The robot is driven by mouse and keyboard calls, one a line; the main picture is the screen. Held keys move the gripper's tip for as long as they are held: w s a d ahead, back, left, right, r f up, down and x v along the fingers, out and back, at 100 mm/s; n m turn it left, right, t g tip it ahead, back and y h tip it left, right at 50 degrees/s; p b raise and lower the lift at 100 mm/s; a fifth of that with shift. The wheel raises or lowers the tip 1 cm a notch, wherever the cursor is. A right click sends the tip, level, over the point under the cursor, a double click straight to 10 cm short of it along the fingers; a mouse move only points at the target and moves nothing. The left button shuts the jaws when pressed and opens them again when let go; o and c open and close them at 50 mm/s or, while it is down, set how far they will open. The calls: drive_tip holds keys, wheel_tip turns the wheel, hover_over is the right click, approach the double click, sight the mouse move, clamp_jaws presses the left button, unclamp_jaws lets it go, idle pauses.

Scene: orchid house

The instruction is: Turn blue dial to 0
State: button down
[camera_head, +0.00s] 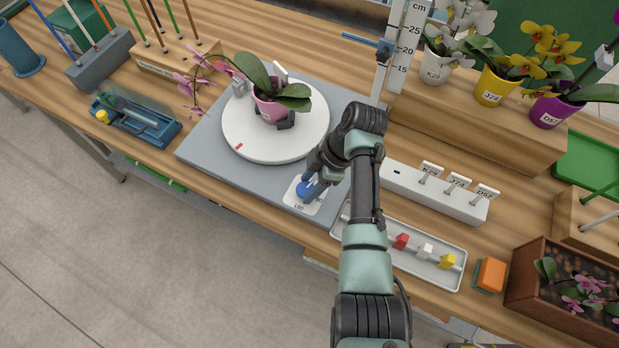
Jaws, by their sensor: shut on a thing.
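The blue dial (307,190) sits on a white plate (301,207) at the front right corner of a grey base board (215,146). The plate carries small lettering near its front edge, which seems to read 180. My gripper (308,184) reaches down from the right and is shut on the blue dial. The gripper and wrist hide part of the dial, and its pointer cannot be made out. A white round turntable (233,138) with a red mark (239,147) on its front left rim stands behind the dial. A pink pot (268,105) with an orchid stands on it.
A white tray (458,284) with red, white and yellow pieces lies right of my arm. A white label rack (408,187) and a height scale (404,45) stand behind. A blue tool tray (165,137) lies left of the board.

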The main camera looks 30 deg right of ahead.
drive_tip(key=shift+n+g+b, duration=0.5)
drive_tip(key=shift+n+b, duration=0.45)
drive_tip(key=shift+n, duration=0.35)
drive_tip(key=shift+c, duration=1.3)
unclamp_jaws()
drive_tip(key=shift+w, duration=0.1)
drive_tip(key=p+v, duration=0.2)
drive_tip(key=v, duration=1.1)
drive_tip(key=shift+d+p, duration=0.15)
drive_tip(key=shift+p, duration=0.25)
drive_tip(key=shift+f, duration=0.1)
